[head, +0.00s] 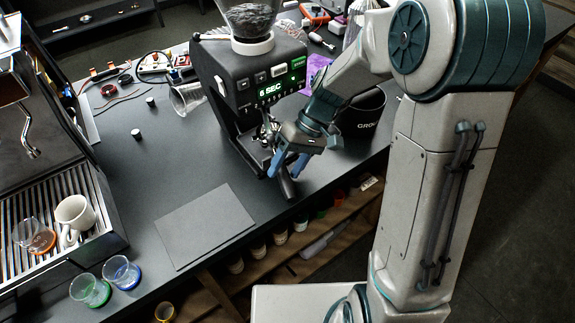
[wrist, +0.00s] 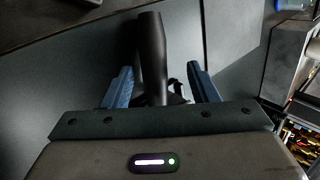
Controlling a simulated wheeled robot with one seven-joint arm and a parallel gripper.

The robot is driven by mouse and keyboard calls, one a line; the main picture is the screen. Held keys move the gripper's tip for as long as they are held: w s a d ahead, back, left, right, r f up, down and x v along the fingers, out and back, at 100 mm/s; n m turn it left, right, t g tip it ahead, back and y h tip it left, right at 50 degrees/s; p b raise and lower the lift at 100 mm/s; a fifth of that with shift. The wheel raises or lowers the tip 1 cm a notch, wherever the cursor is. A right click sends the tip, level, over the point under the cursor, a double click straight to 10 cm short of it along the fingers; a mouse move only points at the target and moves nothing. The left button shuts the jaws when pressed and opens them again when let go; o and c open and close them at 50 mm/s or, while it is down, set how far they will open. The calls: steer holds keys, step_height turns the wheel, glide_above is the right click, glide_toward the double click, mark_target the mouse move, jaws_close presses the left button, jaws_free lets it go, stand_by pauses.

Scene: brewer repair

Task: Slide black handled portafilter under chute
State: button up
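The black handled portafilter (head: 288,187) is at the front of the grinder (head: 228,92), its handle pointing toward the counter's front edge. Its head is mostly hidden behind my gripper (head: 287,165). In the wrist view the dark handle (wrist: 152,50) runs between the two blue fingers of my gripper (wrist: 160,68). The fingers are apart, with a visible gap between the handle and the right finger and a narrower one on the left. The grinder's display reads "6 SEC". The chute below its front panel is largely hidden by my arm, so I cannot tell how the portafilter head sits there.
A black round container (head: 362,115) stands right of the grinder, close to my wrist. A flat grey mat (head: 205,226) lies left of the portafilter. An espresso machine (head: 88,180) with cups stands at far left. Open shelves (head: 320,240) with jars are below the counter edge.

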steer(key=v, duration=1.4)
steer(key=s+d+f+m+t+h, duration=0.1)
steer(key=s+d+m+t+h, duration=0.1)
steer(key=s, duration=0.6)
steer(key=s+d+f+m+t+h, duration=0.1)
steer(key=s+d+m+t+h, duration=0.2)
steer(key=s+d+t, duration=0.2)
steer(key=s, duration=0.2)
steer(key=shift+s+d+f+b, duration=0.2)
steer(key=shift+s+d+b, duration=0.2)
